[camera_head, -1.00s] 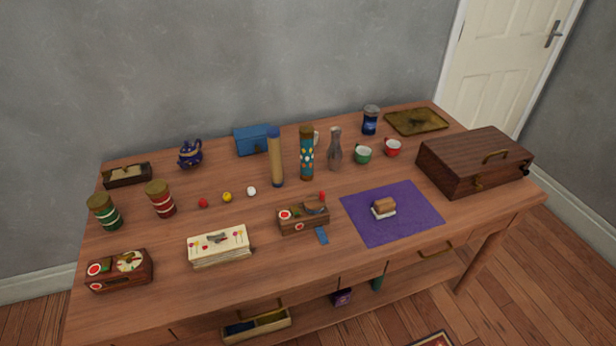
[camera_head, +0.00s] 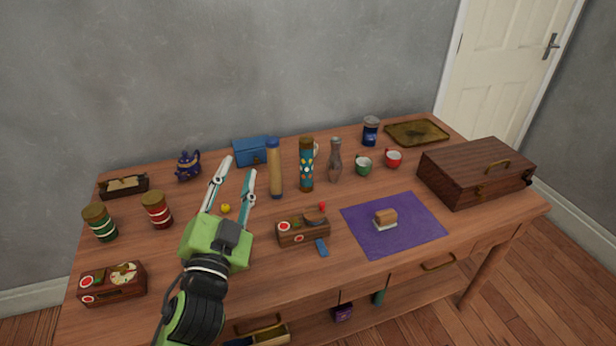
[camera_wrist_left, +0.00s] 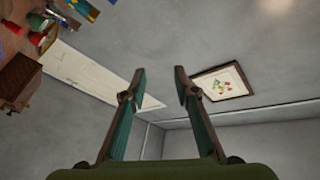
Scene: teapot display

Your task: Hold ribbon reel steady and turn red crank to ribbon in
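A small wooden box (camera_head: 302,233) with red-and-white round marks stands at the middle front of the table in the head view. A small red knob (camera_head: 322,206) shows at its back right corner, and a blue tab (camera_head: 321,247) lies at its front. They may be the ribbon reel, its red crank and the ribbon end; I cannot tell for sure. My left gripper (camera_head: 239,168) is open and empty, raised left of the box with its fingers pointing up and away. It also shows open in the left wrist view (camera_wrist_left: 160,76). My right gripper is not in view.
A tall tan cylinder (camera_head: 274,170), a patterned teal cylinder (camera_head: 306,166) and a grey bottle (camera_head: 335,162) stand behind the box. A purple mat (camera_head: 415,233) lies to its right, a large wooden case (camera_head: 470,172) beyond. Striped jars (camera_head: 157,210) stand at left.

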